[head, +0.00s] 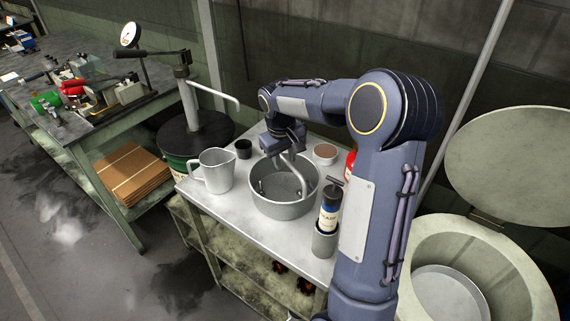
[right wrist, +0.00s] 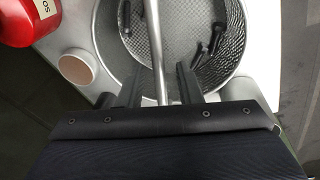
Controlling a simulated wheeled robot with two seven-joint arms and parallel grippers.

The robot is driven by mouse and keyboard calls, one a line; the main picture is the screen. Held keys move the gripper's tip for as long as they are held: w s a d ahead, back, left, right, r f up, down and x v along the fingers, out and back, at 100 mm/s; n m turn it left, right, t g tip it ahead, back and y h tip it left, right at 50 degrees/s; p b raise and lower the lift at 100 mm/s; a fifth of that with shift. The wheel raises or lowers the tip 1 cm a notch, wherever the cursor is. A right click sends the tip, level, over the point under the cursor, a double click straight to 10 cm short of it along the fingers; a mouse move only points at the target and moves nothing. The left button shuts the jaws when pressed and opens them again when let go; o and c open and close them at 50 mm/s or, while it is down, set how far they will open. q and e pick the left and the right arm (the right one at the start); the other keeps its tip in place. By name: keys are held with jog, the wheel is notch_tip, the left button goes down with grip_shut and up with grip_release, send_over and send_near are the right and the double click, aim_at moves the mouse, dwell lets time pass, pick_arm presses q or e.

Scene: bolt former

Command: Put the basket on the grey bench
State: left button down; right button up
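The basket (head: 284,205) is a round grey metal mesh pan with a bent bar handle. It stands on, or just over, the light grey top of a small bench (head: 232,204) in the middle of the head view. In the right wrist view the basket (right wrist: 240,62) holds several dark bolts (right wrist: 214,38), and the handle (right wrist: 156,45) runs up between my fingers. My right gripper (right wrist: 166,82) looks shut on the handle, with its fingers close on either side. In the head view the right gripper (head: 288,150) is above the basket. My left gripper does not show.
A metal jug (head: 214,171), a dark cup (head: 243,148), a brown-topped cup (head: 325,153) and a bottle in a holder (head: 328,215) crowd the basket. A red container (right wrist: 28,22) is also near. A cluttered workbench (head: 75,115) stands left; an open round bin (head: 480,250) stands right.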

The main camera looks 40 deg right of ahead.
notch_tip(320, 180, up, 9)
jog(key=a, duration=0.1)
jog(key=s+a+f+t+y, duration=0.2)
jog(key=s+a, duration=0.7)
jog(key=s, duration=0.3)
jog(key=s+a+f+t+y, duration=0.2)
jog(key=s+a+y, duration=0.1)
jog(key=s+a, duration=0.7)
jog(key=s, duration=0.2)
jog(key=shift+s+m+t+y, duration=0.3)
